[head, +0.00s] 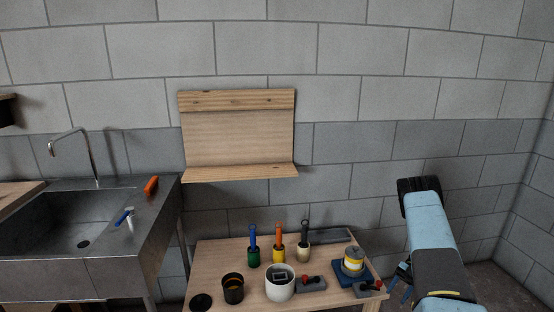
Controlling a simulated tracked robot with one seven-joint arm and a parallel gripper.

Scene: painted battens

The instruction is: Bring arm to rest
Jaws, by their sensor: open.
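My arm, light blue with dark joints, stands at the right of the head view, folded with its bend high in front of the grey wall. My gripper (400,291) shows small and low beside the arm, just off the table's right end. Its two blue fingers are apart and point downward, with nothing seen between them. Part of its body is hidden behind the arm. It appears clear of the table (213,257) and of the things on it.
The table bears green (254,258), yellow (279,255) and cream (303,255) pots with brushes, a dark cup (233,290), a white pot (280,289) and a tin (353,260) on a blue base. A wooden shelf (240,135) hangs above. A metal sink (60,225) stands left.

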